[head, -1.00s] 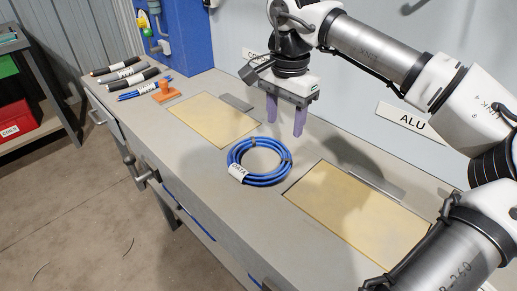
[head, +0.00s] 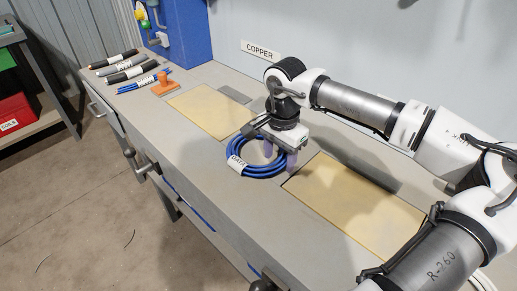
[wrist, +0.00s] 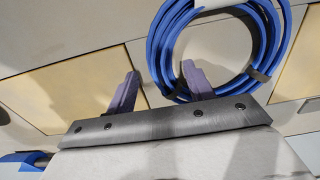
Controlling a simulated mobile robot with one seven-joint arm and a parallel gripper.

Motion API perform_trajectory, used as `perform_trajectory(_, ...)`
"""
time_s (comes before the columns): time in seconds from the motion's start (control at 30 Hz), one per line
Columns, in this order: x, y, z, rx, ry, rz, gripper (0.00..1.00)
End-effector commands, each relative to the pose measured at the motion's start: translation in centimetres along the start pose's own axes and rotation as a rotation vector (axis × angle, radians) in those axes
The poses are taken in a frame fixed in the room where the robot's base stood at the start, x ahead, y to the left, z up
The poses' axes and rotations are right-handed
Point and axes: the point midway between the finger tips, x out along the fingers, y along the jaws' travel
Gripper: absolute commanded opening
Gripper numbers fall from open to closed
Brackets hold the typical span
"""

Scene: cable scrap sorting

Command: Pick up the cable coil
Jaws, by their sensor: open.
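The blue cable coil (head: 245,170) lies flat on the grey bench between two yellowish panels. It is bound with dark ties and carries a white printed tag (head: 237,165). My gripper (head: 279,156) is open, low over the coil's right-hand side, and hides part of it. In the wrist view the coil (wrist: 157,50) fills the upper right. There my gripper (wrist: 160,76) has one purple finger outside the ring and the other within the ring's outline, with blue strands between them. I cannot tell whether the fingers touch the cable.
Yellowish panels lie left (head: 212,110) and right (head: 350,200) of the coil. Several cut cable pieces (head: 125,72) and an orange stamp-like object (head: 163,86) lie at the bench's far left. A wall with a COPPER sign (head: 261,51) stands behind.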

Motion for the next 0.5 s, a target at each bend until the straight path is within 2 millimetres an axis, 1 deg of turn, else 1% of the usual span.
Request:
perform_trajectory(0.1,0.42,-0.02,0.04,0.000,-0.001,-0.001,0.53)
perform_trajectory(0.27,0.41,-0.02,0.02,0.000,0.000,-0.001,0.53)
perform_trajectory(0.5,0.38,-0.01,0.01,0.000,0.000,0.000,0.21)
